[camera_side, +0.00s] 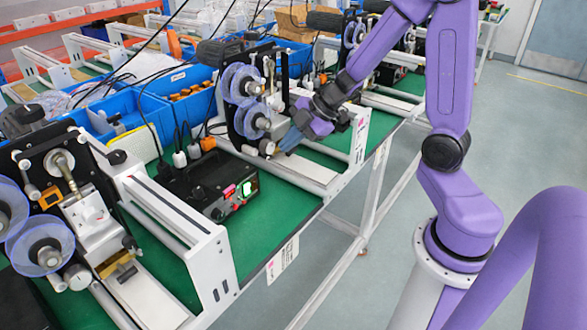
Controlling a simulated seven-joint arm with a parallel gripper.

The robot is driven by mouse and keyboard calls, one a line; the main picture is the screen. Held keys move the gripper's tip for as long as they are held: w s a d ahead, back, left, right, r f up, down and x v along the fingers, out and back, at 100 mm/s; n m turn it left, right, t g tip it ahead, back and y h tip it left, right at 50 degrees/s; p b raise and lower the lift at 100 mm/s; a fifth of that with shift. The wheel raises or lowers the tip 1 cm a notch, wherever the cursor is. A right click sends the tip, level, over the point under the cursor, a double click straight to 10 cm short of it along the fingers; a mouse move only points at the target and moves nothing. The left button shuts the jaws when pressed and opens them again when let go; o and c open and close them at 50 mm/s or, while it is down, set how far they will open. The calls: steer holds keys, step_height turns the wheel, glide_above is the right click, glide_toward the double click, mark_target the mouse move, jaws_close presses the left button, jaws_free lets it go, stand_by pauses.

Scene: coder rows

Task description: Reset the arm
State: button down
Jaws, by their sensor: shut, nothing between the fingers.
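My arm is purple with dark joints and reaches in from the right. My gripper (290,139) is at the middle of the view, low over the white rail frame of the middle coder machine. Its fingertips are small and dark, close together, with nothing seen held between them. The middle coder machine (243,85), with clear blue-rimmed reels, stands just left of the gripper. I cannot tell whether the fingertips touch the machine.
A black control box (212,185) with lit buttons sits on the green bench (262,215). Another coder machine (60,200) stands front left. Blue bins (180,95) and cables lie behind. Grey floor (400,240) is open beyond the bench edge.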

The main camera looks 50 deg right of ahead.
steer(key=s+a+r+m+h, duration=0.3)
steer(key=s+a, duration=0.3)
steer(key=s, duration=0.1)
steer(key=s+a+g+h, duration=0.1)
steer(key=s+g, duration=0.5)
steer(key=s, duration=1.2)
steer(key=shift+s+a+r+m, duration=0.25)
steer(key=shift+a+m, duration=0.05)
steer(key=shift+a, duration=0.25)
